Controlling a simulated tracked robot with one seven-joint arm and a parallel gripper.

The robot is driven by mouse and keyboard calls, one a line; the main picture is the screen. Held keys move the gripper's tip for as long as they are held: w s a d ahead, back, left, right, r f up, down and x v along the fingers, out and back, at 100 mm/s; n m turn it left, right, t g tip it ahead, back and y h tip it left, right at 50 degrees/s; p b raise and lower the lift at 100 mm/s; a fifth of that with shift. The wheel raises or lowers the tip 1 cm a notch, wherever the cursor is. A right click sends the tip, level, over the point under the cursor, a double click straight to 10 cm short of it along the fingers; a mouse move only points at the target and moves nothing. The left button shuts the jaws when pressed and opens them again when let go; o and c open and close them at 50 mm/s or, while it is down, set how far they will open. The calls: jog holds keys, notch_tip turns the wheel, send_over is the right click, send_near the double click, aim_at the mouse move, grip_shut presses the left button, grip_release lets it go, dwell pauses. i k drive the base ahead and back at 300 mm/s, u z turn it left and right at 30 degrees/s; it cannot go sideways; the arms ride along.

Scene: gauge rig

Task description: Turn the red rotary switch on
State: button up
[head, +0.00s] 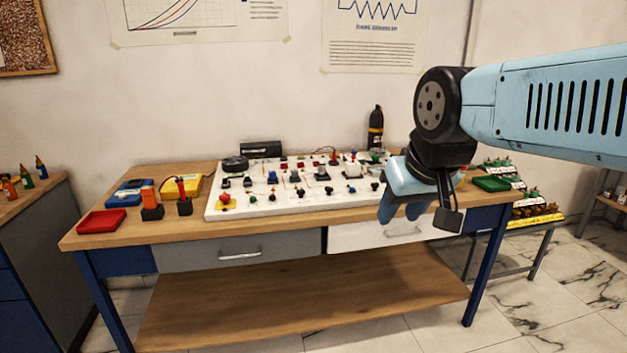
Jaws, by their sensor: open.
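A white board (275,208) with several small switches, knobs and buttons lies on the wooden workbench. A red knob on a yellow base (226,200) sits at its front left corner. Several other small red parts (331,161) sit toward the back of the board. They are too small for me to tell which one is the red rotary switch or how it is set. My gripper (401,215) is open, pointing down in front of the board's right end, well to the right of the red knob. It hides part of that end.
A red tray (101,222), a blue tray (130,193) and a yellow tray (180,186) lie on the bench's left. A dark bottle (376,130) stands behind the board. A green tray (492,184) is at right. Drawers (240,255) run under the front edge.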

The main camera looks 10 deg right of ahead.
aim_at(225, 197)
jog(key=k, duration=0.45)
jog(key=u, duration=0.6)
jog(key=i, duration=1.7)
jog(key=z, duration=0.55)
